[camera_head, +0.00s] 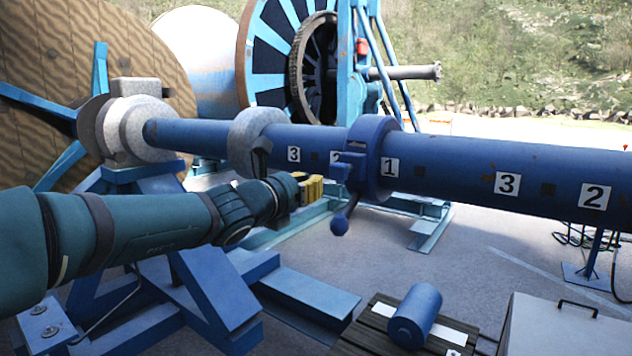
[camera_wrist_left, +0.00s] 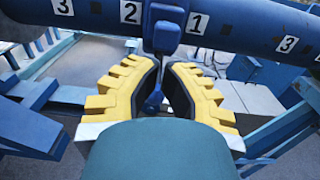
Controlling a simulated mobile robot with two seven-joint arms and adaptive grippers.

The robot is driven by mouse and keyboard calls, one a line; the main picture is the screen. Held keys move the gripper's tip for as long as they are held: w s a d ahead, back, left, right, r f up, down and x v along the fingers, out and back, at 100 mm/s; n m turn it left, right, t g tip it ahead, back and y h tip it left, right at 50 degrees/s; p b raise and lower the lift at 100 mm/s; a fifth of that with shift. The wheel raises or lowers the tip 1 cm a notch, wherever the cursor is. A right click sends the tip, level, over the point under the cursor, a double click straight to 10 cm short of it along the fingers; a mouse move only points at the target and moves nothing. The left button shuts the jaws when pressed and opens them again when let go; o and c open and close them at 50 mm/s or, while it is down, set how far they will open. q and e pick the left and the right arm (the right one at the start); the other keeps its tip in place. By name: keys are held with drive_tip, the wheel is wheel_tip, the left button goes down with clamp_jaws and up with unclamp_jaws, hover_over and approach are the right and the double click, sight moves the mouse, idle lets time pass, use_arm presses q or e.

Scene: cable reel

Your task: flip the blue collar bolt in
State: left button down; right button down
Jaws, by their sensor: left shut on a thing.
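The blue collar (camera_head: 374,160) sits around the long blue shaft (camera_head: 455,170), beside the number 1 label. Its bolt (camera_head: 345,170) is a blue block on the collar's left side, with a lever ending in a ball (camera_head: 340,225) that hangs down. My left gripper (camera_head: 318,187) reaches in from the left, just under the shaft. The exact contact is partly hidden. My right gripper is in neither view.
Grey rings (camera_head: 250,140) sit on the shaft to the left. A blue stand (camera_head: 215,300) is below my left arm. A blue cylinder (camera_head: 415,315) lies on a wooden crate at the bottom, next to a grey box (camera_head: 560,330). Open ground is at the right.

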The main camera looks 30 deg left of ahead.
use_arm(q)
drive_tip(key=s, duration=0.6)
drive_tip(key=shift+s+a+f, duration=0.2)
drive_tip(key=shift+s+a, duration=0.15)
drive_tip(key=shift+a, duration=0.05)
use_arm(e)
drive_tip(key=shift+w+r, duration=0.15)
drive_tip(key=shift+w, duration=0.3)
use_arm(q)
drive_tip(key=shift+s, duration=0.1)
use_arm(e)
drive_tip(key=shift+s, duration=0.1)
